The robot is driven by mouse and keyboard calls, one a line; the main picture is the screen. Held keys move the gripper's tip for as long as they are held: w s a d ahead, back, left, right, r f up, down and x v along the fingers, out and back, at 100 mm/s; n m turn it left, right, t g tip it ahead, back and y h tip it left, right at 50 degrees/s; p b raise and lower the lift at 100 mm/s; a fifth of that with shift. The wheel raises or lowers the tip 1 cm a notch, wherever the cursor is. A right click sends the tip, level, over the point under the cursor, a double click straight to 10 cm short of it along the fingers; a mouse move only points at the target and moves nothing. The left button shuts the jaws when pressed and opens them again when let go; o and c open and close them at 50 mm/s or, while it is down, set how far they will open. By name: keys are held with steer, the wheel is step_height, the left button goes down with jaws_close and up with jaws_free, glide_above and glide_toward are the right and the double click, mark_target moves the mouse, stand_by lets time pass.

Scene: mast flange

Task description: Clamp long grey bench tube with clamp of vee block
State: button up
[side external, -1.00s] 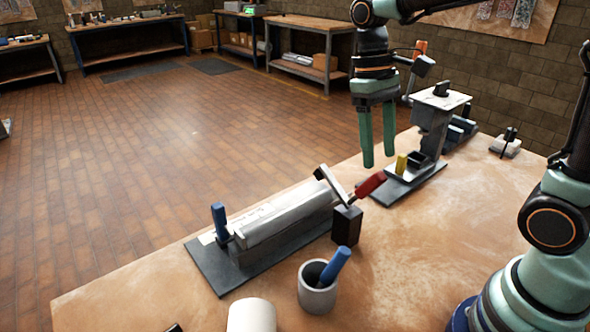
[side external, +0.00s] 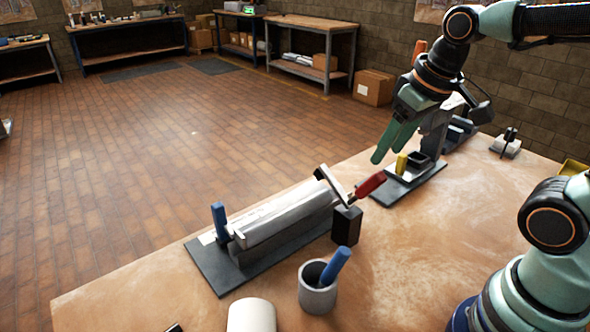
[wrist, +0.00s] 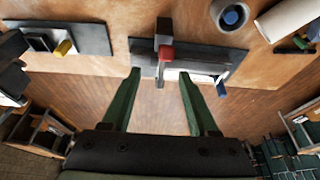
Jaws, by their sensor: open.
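The vee block stands on a dark base plate (side external: 222,268) on the bench. A long grey piece (side external: 285,222) lies along it; I cannot separate tube from block clearly. The clamp (side external: 333,184) crosses at the right end, with a red handle (side external: 370,184) pointing up and right from a black post (side external: 346,226). I cannot tell whether its bar touches the tube. My gripper (side external: 387,158) is open and empty, tilted, above and right of the red handle. In the wrist view the red handle (wrist: 166,53) shows beyond my open fingertips (wrist: 160,74).
A blue upright handle (side external: 219,220) stands at the block's left end. A grey cup (side external: 317,291) with a blue-handled tool and a pale cylinder (side external: 251,316) are in front. Another fixture with a yellow part (side external: 402,163) stands close to my gripper.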

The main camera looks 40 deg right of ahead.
steer(key=shift+s+t, duration=0.15)
steer(key=shift+t, duration=0.45)
steer(key=shift+w+a+r+n, duration=0.3)
steer(key=shift+w+r+n, duration=0.2)
steer(key=shift+w+r, duration=0.2)
steer(key=w+a+r+n+g, duration=0.1)
steer(key=w+a+r+n, duration=0.3)
steer(key=w, duration=0.3)
steer(key=n+g, duration=0.4)
steer(key=n, duration=0.9)
glide_above(217, 205)
step_height(217, 205, down, 10)
steer(key=shift+f, duration=4.35)
